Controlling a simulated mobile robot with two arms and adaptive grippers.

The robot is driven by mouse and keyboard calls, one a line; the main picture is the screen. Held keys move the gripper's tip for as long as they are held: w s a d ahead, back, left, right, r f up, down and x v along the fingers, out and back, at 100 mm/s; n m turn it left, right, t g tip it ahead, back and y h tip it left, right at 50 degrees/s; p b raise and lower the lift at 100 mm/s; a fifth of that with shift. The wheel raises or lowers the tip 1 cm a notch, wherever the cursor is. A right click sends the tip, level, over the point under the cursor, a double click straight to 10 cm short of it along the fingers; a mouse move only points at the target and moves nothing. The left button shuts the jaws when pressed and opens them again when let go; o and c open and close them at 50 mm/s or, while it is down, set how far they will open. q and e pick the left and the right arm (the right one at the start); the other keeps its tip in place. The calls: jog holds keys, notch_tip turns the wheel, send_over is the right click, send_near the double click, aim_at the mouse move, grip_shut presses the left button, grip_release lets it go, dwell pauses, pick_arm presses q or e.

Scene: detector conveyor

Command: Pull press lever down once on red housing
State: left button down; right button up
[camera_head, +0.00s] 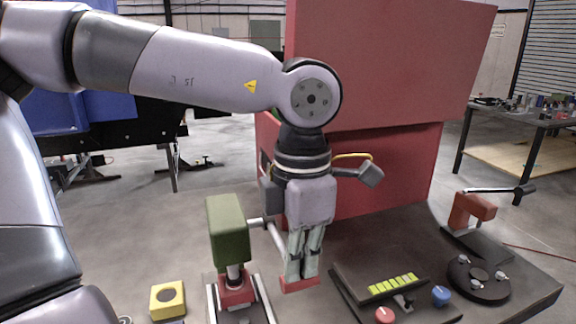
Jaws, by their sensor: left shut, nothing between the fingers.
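A press with a dark green head (228,230) stands at the lower middle. A red housing (237,290) sits under the head on a dark base with light rails. A grey press lever (276,238) reaches from the right side of the head towards my left gripper (301,272). My left gripper points down and is shut, with its fingers close together beside the lever. The lever's far end is hidden behind the gripper, and I cannot tell whether they touch. A red piece shows at the fingertips. My right gripper is not in view.
A yellow button box (168,299) stands left of the press. On the right are a dark control panel (350,290), a black round fixture (463,284) and a red block with a black arm (472,210). A large red cabinet (380,70) stands behind.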

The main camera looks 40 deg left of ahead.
pick_arm(q)
jog(key=shift+w+a+r+p, duration=0.2)
jog(key=shift+r+p, duration=0.65)
jog(key=shift+r, duration=0.3)
jog(key=shift+w+a+r+p, duration=0.1)
jog(key=shift+a+r+p, duration=0.1)
jog(key=shift+r+p, duration=0.75)
jog(key=r+p, duration=0.1)
jog(key=a+r+p, duration=0.1)
jog(key=r, duration=0.1)
jog(key=w+a+r+p, duration=0.1)
jog(key=shift+r, duration=0.15)
notch_tip(320, 180, up, 8)
jog(key=w+a+p, duration=0.1)
jog(key=a+p, duration=0.1)
jog(key=p, duration=0.5)
jog(key=shift+a, duration=0.25)
jog(key=shift+w+r, duration=0.15)
